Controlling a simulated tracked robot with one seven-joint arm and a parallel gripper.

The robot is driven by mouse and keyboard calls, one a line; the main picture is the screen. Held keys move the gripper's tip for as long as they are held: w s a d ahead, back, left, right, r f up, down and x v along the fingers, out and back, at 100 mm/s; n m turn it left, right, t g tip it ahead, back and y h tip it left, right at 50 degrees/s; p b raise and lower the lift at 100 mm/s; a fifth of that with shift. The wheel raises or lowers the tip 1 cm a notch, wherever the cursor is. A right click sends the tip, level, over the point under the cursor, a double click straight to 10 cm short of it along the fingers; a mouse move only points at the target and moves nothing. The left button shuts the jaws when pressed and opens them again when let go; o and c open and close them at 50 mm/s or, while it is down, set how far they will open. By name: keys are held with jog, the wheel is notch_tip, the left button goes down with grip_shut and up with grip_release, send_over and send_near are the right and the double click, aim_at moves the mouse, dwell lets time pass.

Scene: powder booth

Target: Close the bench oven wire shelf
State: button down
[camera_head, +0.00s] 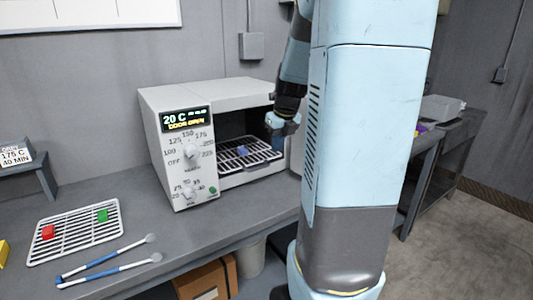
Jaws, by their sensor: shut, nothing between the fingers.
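The bench oven (163,105) is a white box on the grey bench. Its display reads 20 C and DOOR OPEN, and its front is open onto a dark chamber. The wire shelf (265,157) lies level at the chamber's mouth, its front edge sticking out toward the camera. A small blue-purple piece (242,150) lies on the shelf. My gripper (277,130) is shut and empty at the right side of the opening, just above the shelf's right part. I cannot tell if it touches the shelf. My arm hides the area right of the opening.
A wire rack (75,232) with a red block (48,232) and a green block (102,215) lies on the bench at left. A second bench (440,150) stands at right. Bare bench lies before the oven.

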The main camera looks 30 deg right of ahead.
jog(key=w+f, duration=0.7)
jog(key=f, duration=0.3)
jog(key=shift+a, duration=0.4)
jog(key=shift+d, duration=0.1)
